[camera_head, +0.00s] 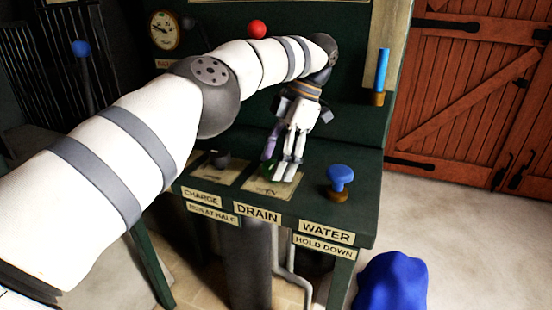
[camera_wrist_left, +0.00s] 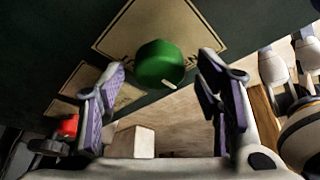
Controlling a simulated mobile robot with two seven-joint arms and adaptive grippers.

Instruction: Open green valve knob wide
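The green valve knob (camera_wrist_left: 160,64) is a round green cap with a pale mark on its edge, on a tan plate (camera_wrist_left: 120,28) in the left wrist view. My left gripper (camera_wrist_left: 164,98) is open, with one purple-padded finger on either side of the knob and clear gaps to it. In the head view my left gripper (camera_head: 283,172) points down over the DRAIN plate (camera_head: 258,188) of the dark green console. There the gripper hides most of the knob; only a little green shows.
A blue mushroom-shaped knob (camera_head: 340,178) stands right of the gripper above the WATER label (camera_head: 326,232). A dark knob (camera_head: 221,160) is by CHARGE. A red ball (camera_head: 257,29), a gauge (camera_head: 164,30) and a blue tube (camera_head: 382,70) are behind. A blue object (camera_head: 391,281) is in front.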

